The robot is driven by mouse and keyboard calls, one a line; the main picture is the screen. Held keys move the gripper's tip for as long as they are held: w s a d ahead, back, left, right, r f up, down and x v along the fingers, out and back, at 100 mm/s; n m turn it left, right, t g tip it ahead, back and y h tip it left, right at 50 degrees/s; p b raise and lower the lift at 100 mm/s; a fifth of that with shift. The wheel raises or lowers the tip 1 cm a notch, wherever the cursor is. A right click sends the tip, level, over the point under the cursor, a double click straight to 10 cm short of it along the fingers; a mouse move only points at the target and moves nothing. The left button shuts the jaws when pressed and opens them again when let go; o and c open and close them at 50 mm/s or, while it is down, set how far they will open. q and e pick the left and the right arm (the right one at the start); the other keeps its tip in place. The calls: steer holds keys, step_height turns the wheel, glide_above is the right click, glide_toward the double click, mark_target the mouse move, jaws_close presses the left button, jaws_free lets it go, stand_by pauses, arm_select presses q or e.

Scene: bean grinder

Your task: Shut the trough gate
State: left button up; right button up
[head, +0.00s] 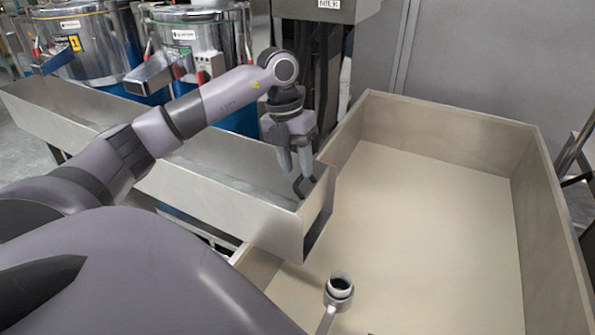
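The metal trough (212,203) runs from the upper left to the wooden-walled bin. A flat metal plate (318,205), which looks like the trough gate, stands at its right end beside the bin. A small dark handle (303,187) shows on the trough side of this plate. My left gripper (296,172) points down over this end of the trough, just above the handle. Its two fingers are apart, with a gap between them. I cannot tell whether the fingertips touch the handle. My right gripper is not in view.
A large beige bin (440,220) with raised walls fills the right side, its floor mostly clear. A small round cup-like part with a dark inside (340,288) shows near its front. Metal drums (190,45) stand behind the trough. A dark upright machine frame rises behind my gripper.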

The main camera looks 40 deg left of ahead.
arm_select(q)
steer(key=shift+d+f, duration=0.2)
steer(key=shift+f, duration=0.7)
jaws_close()
stand_by(0.8)
